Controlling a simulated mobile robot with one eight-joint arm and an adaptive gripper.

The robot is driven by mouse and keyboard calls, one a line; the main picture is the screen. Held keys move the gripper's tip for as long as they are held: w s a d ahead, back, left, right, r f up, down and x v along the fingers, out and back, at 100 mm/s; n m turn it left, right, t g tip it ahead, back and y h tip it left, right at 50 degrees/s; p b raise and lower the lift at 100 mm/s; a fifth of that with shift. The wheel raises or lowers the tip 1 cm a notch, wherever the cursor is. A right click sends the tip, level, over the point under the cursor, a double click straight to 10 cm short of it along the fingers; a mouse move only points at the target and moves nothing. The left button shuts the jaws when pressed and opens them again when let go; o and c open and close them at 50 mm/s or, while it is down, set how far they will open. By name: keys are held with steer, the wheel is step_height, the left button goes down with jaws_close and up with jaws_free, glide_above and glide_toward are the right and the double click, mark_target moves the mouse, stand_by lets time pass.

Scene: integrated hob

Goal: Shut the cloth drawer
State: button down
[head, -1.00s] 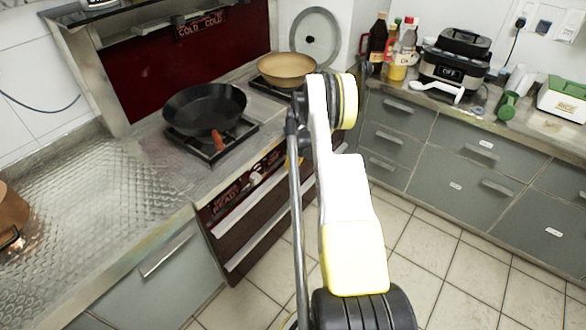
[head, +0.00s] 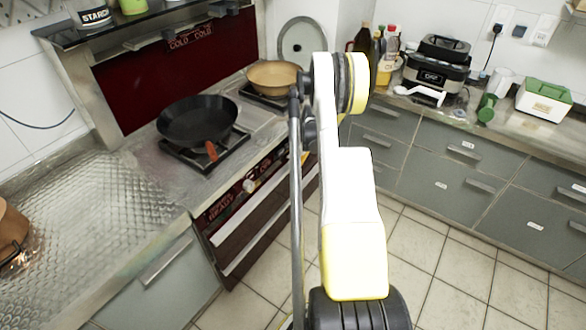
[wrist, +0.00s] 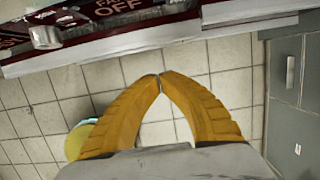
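No cloth shows, and I cannot tell which drawer is the cloth drawer. Grey drawers (head: 384,121) with bar handles line the right counter, and those seen in the head view look flush. The hob unit (head: 262,203) has dark red fronts with long pale handle bars. A grey drawer front (wrist: 289,75) shows at the right of the wrist view, beside the hob front's pale ledge (wrist: 140,41). My gripper (wrist: 160,77) has its yellow fingertips together with nothing between them, above the tiled floor. In the head view, my arm hides the gripper and part of the corner.
A black pan (head: 197,120) and a tan pan (head: 273,75) sit on the hob. Bottles (head: 390,46), a black-and-silver appliance (head: 438,66) and a green-lidded box (head: 543,99) stand on the right counter. The tiled floor (head: 430,255) between the units is clear.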

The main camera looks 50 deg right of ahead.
mark_target(278, 180)
steer(key=s+a+t+p, duration=0.1)
steer(key=s+a, duration=0.2)
steer(key=s, duration=0.1)
steer(key=w+a+f+b, duration=0.1)
steer(key=w+f+b, duration=0.4)
steer(key=w+f, duration=0.3)
steer(key=shift+f+b, duration=0.35)
steer(key=shift+f, duration=0.45)
steer(key=shift+w+a, duration=0.15)
steer(key=shift+w, duration=1)
